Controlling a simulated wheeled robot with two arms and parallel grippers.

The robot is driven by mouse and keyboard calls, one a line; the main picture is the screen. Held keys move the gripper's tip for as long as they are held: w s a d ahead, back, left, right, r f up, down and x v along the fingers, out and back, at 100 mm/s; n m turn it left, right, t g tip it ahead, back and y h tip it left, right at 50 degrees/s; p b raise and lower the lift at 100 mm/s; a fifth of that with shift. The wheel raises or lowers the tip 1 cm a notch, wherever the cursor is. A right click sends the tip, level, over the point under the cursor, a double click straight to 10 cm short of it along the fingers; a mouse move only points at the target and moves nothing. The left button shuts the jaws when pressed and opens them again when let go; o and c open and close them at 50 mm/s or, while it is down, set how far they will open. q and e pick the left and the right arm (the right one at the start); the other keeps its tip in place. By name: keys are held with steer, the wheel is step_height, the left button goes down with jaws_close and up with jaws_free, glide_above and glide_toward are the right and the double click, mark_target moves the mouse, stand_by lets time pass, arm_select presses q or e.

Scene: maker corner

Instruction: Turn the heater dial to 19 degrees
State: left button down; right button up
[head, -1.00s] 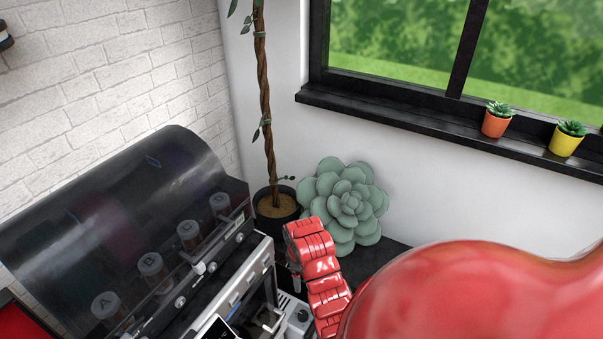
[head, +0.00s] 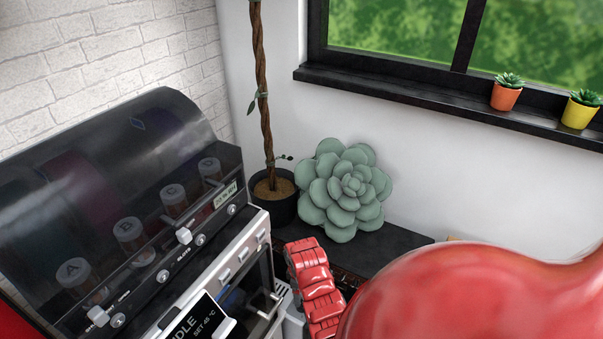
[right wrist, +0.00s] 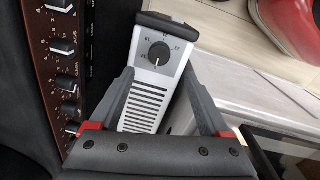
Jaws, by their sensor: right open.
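The heater (right wrist: 150,86) is a white, slotted box with a dark grey end, in the middle of the right wrist view. Its dial (right wrist: 160,54) is a round black knob with small numbers around it; the pointer's exact reading is too small to tell. My right gripper (right wrist: 157,70) is open, its grey fingers on either side of the heater's lower part, with the dial beyond and between the tips. No contact is clear. In the head view my red right arm (head: 315,285) reaches down and hides its fingers and most of the heater. My left gripper is not in view.
A brown panel with several knobs (right wrist: 65,82) lies left of the heater. In the head view a black-hooded machine (head: 110,190) fills the left. A potted plant (head: 274,208) and a succulent-shaped cushion (head: 345,190) stand behind my arm.

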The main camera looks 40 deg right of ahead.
steer(key=shift+w+d+f+b, duration=0.1)
steer(key=shift+d+f+b, duration=0.05)
steer(key=shift+f, duration=2)
steer(key=shift+w+d+f+b, duration=0.1)
steer(key=shift+f+b, duration=0.05)
steer(key=shift+f, duration=2)
jaws_close()
